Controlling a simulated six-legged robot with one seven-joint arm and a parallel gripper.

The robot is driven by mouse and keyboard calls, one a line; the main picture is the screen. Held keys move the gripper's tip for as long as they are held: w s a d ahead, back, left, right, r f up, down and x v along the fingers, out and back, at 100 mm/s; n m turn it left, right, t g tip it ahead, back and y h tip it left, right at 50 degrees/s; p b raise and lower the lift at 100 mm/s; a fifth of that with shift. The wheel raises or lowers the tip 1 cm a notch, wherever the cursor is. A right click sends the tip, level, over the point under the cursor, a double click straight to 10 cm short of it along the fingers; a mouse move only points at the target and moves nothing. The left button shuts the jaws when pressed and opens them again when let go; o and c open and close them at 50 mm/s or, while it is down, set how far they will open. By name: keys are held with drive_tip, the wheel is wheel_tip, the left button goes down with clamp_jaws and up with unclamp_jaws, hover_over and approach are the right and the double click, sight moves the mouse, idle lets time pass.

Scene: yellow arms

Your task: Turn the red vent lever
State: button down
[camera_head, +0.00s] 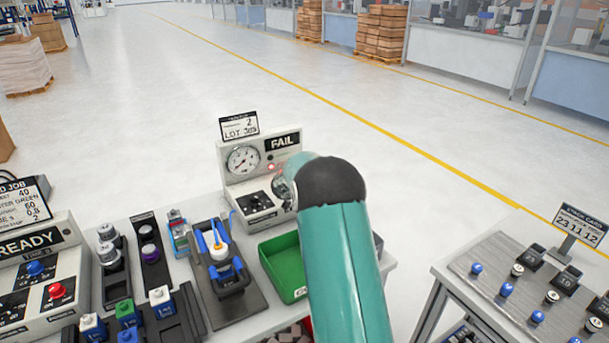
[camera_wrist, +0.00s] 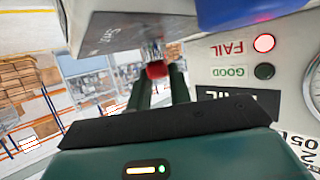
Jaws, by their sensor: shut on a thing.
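The red vent lever (camera_wrist: 156,70) shows as a small red end in the wrist view, beside the white front panel of the test box. My gripper (camera_wrist: 158,82) is shut on it, with one dark finger on each side. The test box (camera_head: 232,190) stands at the back of the bench in the head view, with a round gauge (camera_head: 243,159) and a FAIL sign (camera_head: 282,142). My teal arm reaches to the box's right side and hides the lever and most of my gripper there. In the wrist view the red FAIL lamp (camera_wrist: 264,43) is lit and the GOOD lamp (camera_wrist: 264,71) is dark.
A green tray (camera_head: 283,266) lies before the box, partly behind my arm. A black fixture with blue clamps (camera_head: 220,262) stands left of it. The READY box (camera_head: 38,267) is at far left. A separate metal table (camera_head: 520,285) stands right, across a gap.

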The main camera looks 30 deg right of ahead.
drive_tip(key=c, duration=1.3)
unclamp_jaws()
drive_tip(key=shift+f, duration=0.1)
drive_tip(key=v, duration=1.3)
drive_tip(key=shift+s+a+r, duration=0.15)
drive_tip(key=shift+a+r, duration=0.1)
drive_tip(key=shift+a, duration=0.05)
